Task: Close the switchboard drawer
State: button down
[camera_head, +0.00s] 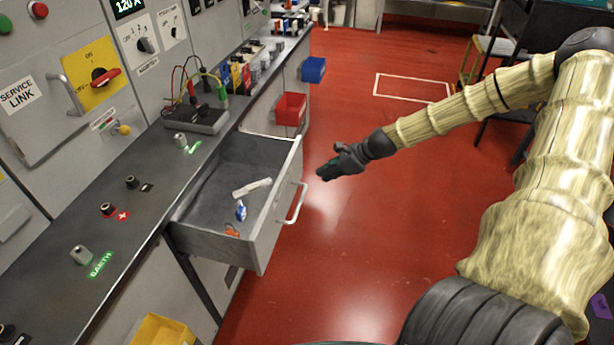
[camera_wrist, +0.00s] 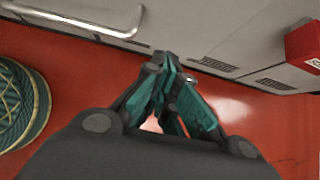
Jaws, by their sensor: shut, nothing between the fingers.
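The switchboard drawer (camera_head: 268,228) is pulled out from under the grey worktop in the head view. A white roll, a blue-and-white item and an orange item lie inside it. Its bar handle (camera_head: 294,204) is on the front face, towards the red floor. The handle also shows at the top left of the wrist view (camera_wrist: 100,27). My gripper (camera_head: 324,173) is to the right of the drawer front, apart from the handle. In the wrist view its teal fingers (camera_wrist: 166,62) meet at the tips, with nothing between them.
The switchboard worktop (camera_head: 65,215) runs along the left with knobs and terminals. A red bin (camera_head: 291,109) and a blue bin (camera_head: 313,69) hang on the cabinet beyond the drawer. A yellow bin (camera_head: 160,331) is at the near side. The red floor (camera_head: 390,240) right of the drawer is clear.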

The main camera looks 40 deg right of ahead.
jog(key=w+a+f+b, duration=0.1)
jog(key=w+a+f, duration=0.1)
jog(key=w+a, duration=0.2)
jog(key=shift+w+f, duration=0.2)
jog(key=shift+w, duration=0.35)
dwell(0.5)
jog(key=shift+a, duration=0.1)
